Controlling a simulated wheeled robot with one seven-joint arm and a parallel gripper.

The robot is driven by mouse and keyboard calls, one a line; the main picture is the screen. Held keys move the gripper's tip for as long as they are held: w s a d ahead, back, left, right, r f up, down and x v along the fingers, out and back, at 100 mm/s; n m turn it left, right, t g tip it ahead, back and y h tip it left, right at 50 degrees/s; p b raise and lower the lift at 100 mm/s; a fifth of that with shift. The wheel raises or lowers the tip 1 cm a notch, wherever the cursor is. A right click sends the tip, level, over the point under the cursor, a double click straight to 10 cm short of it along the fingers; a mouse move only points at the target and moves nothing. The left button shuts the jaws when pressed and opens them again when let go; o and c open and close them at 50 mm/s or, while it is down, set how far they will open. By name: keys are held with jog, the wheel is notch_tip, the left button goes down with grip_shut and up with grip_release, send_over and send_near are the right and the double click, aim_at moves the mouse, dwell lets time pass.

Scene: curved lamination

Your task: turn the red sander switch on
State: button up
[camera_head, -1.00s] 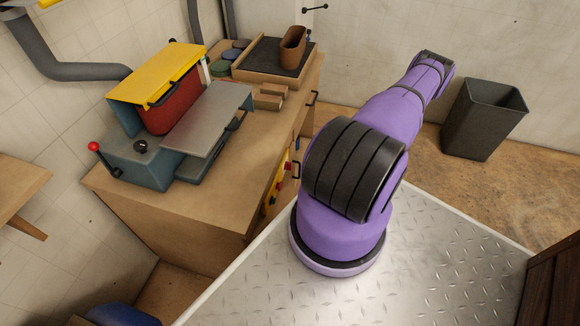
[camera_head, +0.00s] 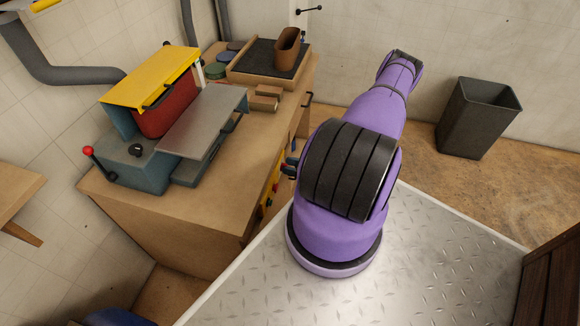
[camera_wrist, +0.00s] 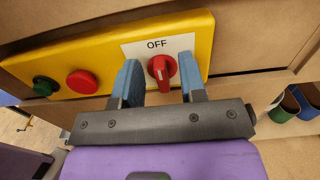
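The red sander switch (camera_wrist: 161,69) is a rotary knob on a yellow panel (camera_wrist: 40,68). A white label reading OFF sits just above it. My gripper (camera_wrist: 159,80) is open, its two blue fingers on either side of the knob with gaps visible. I cannot tell whether the fingertips reach level with the knob. In the head view the yellow panel (camera_head: 267,196) is on the bench front, partly hidden, and part of my gripper (camera_head: 290,165) shows beside it. The knob is not clear there.
A red round button (camera_wrist: 82,81) and a green button (camera_wrist: 45,86) sit left of the knob. The sander (camera_head: 168,110), with a yellow cover and red belt, stands on the wooden bench (camera_head: 215,200). A dark bin (camera_head: 478,118) stands by the wall.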

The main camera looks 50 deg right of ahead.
grip_shut()
jog(key=shift+m, duration=0.4)
jog(key=m, duration=0.3)
jog(key=shift+w+d+m, duration=0.1)
jog(key=shift+d+m, duration=0.2)
jog(key=shift+m, duration=0.1)
jog(key=shift+w+d+f+m, duration=0.15)
jog(key=shift+f+m, duration=0.1)
jog(key=shift+m, duration=1.9)
jog(key=shift+s+d+f+m, duration=0.15)
jog(key=shift+f+m, duration=0.1)
jog(key=shift+m, duration=1.95)
jog(key=shift+w+d+f+m, duration=0.15)
jog(key=shift+f+m, duration=0.1)
jog(key=shift+m, duration=1.9)
